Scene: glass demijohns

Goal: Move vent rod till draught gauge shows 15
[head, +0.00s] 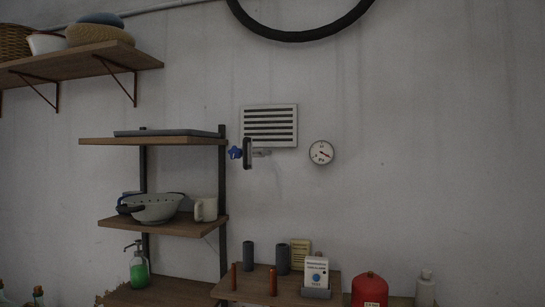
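A slatted vent (269,126) is fixed to the grey wall, its dark slots showing between light slats. At its lower left are a blue knob (235,152), a dark upright bracket (247,153) and a short light rod (262,153). The round draught gauge (322,152) hangs on the wall to the right of the vent. Neither of my grippers is in view.
Wooden shelves (163,225) at left hold a colander (157,208) and a mug (206,209). Below the vent, a low shelf (255,292) carries dark cylinders, reddish pegs and a card. A red container (369,289) stands right of it. The wall around the gauge is clear.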

